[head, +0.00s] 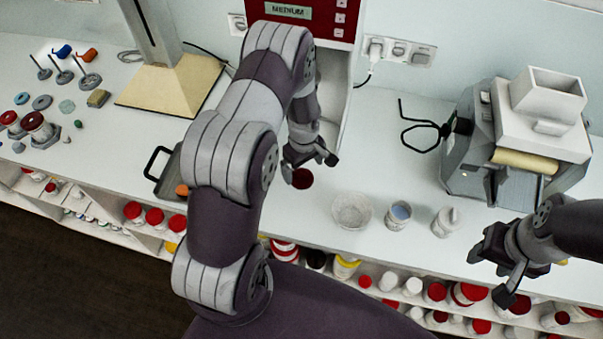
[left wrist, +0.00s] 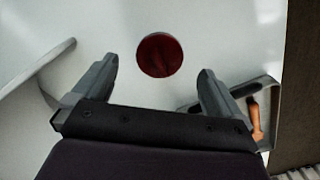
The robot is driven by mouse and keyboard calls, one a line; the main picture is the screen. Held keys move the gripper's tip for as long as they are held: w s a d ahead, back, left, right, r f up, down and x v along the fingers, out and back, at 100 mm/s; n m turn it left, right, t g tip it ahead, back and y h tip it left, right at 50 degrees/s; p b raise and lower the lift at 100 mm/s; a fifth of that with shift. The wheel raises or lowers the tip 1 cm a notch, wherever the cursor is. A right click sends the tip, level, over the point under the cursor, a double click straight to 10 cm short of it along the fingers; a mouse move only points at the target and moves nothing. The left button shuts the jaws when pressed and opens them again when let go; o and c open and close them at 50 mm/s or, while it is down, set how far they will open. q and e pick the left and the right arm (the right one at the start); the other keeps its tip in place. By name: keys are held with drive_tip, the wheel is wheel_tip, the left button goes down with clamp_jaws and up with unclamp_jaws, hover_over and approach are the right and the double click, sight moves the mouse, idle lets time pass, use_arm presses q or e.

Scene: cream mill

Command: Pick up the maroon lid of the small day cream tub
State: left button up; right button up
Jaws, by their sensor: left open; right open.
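My right gripper (head: 508,275) is open and empty over the counter's front edge at the right. I cannot tell which tub is the small day cream tub.
A dark-handled tray (head: 172,170) lies left. A grey mill (head: 520,140) stands at right. Shelves of red-lidded tubs run below the counter.

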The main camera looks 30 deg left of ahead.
sight(302, 174)
use_arm(q)
drive_tip(key=f+p, duration=0.1)
drive_tip(key=f, duration=0.3)
drive_tip(key=shift+a+p, duration=0.2)
drive_tip(key=shift+p, duration=0.2)
drive_tip(key=shift+f, duration=0.3)
drive_tip(key=shift+w, duration=0.1)
drive_tip(key=c, duration=1.1)
drive_tip(key=shift+r, duration=0.1)
